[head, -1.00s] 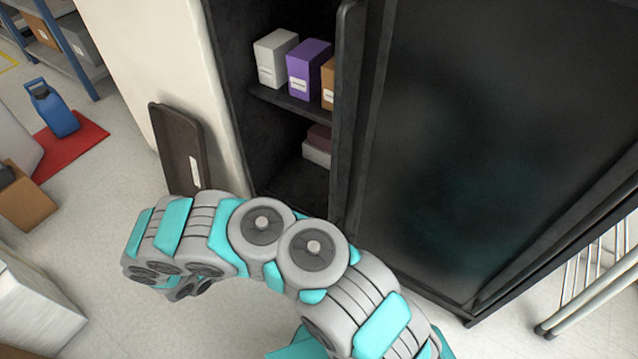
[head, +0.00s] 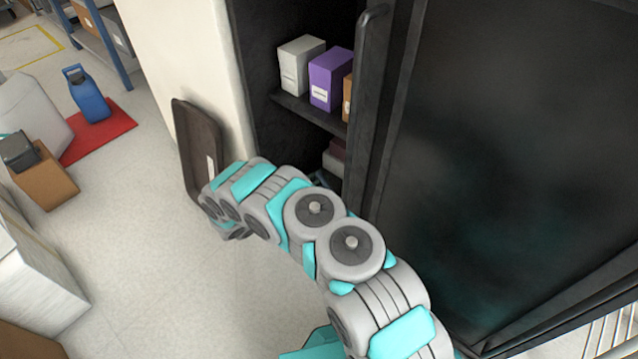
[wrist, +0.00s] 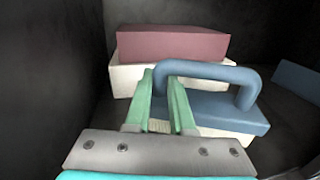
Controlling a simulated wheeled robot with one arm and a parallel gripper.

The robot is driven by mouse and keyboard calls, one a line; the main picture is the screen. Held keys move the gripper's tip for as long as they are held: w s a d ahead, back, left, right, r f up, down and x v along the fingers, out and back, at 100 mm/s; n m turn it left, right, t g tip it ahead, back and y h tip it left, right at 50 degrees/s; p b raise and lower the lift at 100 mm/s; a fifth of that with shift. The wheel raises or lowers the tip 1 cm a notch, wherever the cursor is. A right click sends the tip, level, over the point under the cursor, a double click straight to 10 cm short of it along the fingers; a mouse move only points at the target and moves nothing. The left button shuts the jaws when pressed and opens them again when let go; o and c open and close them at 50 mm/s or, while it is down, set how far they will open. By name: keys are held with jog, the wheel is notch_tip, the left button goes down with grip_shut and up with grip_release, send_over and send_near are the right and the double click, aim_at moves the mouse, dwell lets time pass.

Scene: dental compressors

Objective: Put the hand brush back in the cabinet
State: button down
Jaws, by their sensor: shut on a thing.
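The hand brush (wrist: 247,121) has a blue back with an arched blue handle and pale bristles below. My gripper (wrist: 163,85) has green fingers, shut on the left part of the handle. In the wrist view the brush is inside the dark cabinet, in front of stacked boxes. I cannot tell whether its bristles touch the cabinet floor. In the head view the black cabinet (head: 262,55) stands open, and my arm hides the gripper and most of its lower compartment.
A maroon box (wrist: 172,44) lies on a white box (wrist: 124,76) behind the brush. A blue object (wrist: 298,80) is at the right. White (head: 300,68) and purple (head: 328,80) boxes stand on the shelf above. A dark tray (head: 195,150) leans outside, left of the opening.

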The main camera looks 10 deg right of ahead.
jog(key=shift+w+d, duration=0.35)
jog(key=shift+w, duration=0.35)
jog(key=shift+f, duration=1.8)
jog(key=shift+b, duration=0.3)
jog(key=shift+f, duration=0.2)
jog(key=c, duration=0.8)
grip_release()
jog(key=shift+r, duration=0.1)
